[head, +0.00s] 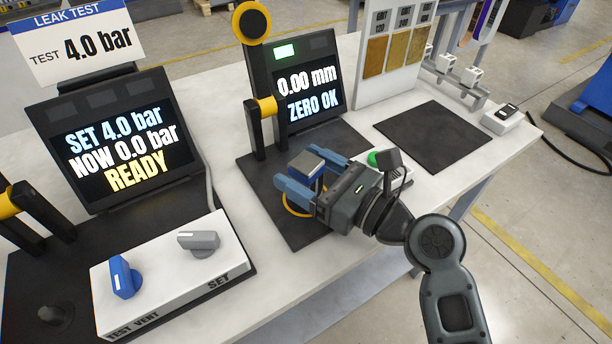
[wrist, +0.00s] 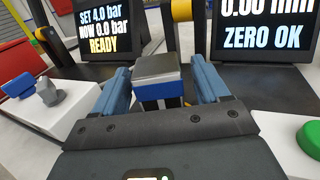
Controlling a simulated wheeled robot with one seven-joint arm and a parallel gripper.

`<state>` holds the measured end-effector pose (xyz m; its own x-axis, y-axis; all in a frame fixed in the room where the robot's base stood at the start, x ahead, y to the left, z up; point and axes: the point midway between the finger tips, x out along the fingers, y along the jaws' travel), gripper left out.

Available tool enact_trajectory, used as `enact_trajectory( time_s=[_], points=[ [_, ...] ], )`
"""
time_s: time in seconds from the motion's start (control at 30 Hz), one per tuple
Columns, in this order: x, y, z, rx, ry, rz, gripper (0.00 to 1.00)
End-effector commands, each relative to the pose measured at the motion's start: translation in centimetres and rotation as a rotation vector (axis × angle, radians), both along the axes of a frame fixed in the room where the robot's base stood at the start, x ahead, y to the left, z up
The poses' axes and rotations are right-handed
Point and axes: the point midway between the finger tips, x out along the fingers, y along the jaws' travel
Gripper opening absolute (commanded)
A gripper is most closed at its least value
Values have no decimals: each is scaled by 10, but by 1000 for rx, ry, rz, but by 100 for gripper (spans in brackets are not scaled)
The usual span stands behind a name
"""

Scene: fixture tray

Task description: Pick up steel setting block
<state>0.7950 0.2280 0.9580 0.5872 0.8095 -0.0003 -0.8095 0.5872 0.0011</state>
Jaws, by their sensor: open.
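The steel setting block (head: 306,162) has a grey top and a blue band around its side. It is at the dark plate (head: 262,195) in front of the gauge display. It also shows in the wrist view (wrist: 157,68), between the two blue fingers. My gripper (head: 303,178) is open, with one finger on each side of the block. In the wrist view a small gap shows on each side of the block, so the fingers (wrist: 158,84) do not appear to touch it. The block's lower part is partly hidden by the gripper.
The gauge display (head: 308,90) reads 0.00 mm, ZERO OK, behind the block. A yellow ring (head: 288,208) shows on the plate below the gripper. A green button (wrist: 309,140) is to the right. The leak test panel (head: 172,268) stands left; a dark mat (head: 433,136) lies clear at right.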

Motion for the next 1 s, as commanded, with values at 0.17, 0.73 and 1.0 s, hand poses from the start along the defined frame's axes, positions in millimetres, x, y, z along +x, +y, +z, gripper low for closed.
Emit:
enact_trajectory(
  time_s=[0.17,0.73,1.0],
  points=[
    [1,2,0,-1,-1,0,74],
    [1,1,0,-1,-1,0,27],
    [1,1,0,-1,-1,0,1]
  ],
)
